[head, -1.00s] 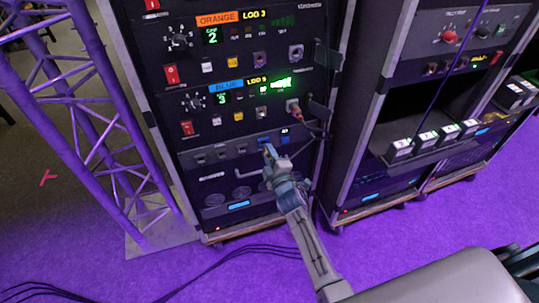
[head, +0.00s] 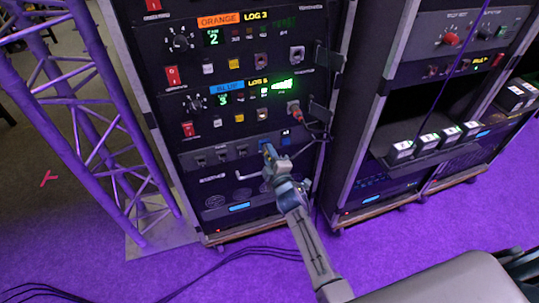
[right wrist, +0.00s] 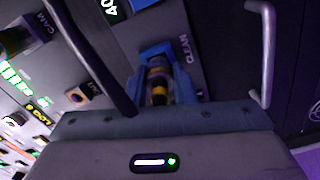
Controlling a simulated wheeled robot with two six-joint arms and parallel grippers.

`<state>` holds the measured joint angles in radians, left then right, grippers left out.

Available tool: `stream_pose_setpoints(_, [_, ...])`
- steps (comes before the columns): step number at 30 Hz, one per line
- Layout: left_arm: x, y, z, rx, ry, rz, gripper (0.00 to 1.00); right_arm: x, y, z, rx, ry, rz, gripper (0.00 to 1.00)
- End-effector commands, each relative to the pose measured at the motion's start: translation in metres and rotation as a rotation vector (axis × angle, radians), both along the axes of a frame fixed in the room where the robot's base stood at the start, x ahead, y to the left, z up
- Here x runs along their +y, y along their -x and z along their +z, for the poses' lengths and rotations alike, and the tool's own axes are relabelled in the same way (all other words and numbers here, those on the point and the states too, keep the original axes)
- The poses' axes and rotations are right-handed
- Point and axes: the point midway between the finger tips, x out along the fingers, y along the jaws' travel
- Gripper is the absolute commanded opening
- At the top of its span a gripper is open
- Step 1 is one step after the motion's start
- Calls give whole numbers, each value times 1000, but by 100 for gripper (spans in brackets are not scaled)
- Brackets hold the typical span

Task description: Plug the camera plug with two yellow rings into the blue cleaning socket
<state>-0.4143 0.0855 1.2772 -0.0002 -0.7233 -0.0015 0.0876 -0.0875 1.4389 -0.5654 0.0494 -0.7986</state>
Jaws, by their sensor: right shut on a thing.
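My right gripper (head: 269,152) reaches the lower panel of the middle rack. In the right wrist view its fingers (right wrist: 160,98) are shut on the camera plug (right wrist: 158,84), a dark plug with yellow banding. The plug's nose is at the blue cleaning socket (right wrist: 155,50), beside the word CLEAN, and lines up with it. I cannot tell how deep it sits. In the head view the blue socket (head: 265,141) shows just above my fingertips, and the plug is mostly hidden by them. My left gripper is not in view.
A reddish plug (head: 296,114) with a dark cable sits in the BLUE unit (head: 232,86), up and right of my gripper. A truss tower (head: 105,130) stands left; a second rack (head: 430,120) stands right.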

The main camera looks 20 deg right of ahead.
Motion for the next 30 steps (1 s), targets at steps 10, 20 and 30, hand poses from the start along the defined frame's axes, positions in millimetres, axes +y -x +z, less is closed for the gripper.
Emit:
stream_pose_setpoints(10, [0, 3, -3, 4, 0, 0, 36, 0, -6, 0, -1, 0, 0, 0])
stream_pose_setpoints(20, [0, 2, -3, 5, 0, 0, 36, 0, -8, 0, 0, 0, 0, 50])
stream_pose_setpoints(30, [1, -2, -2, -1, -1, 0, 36, 0, -7, 0, 0, 0, 0, 50])
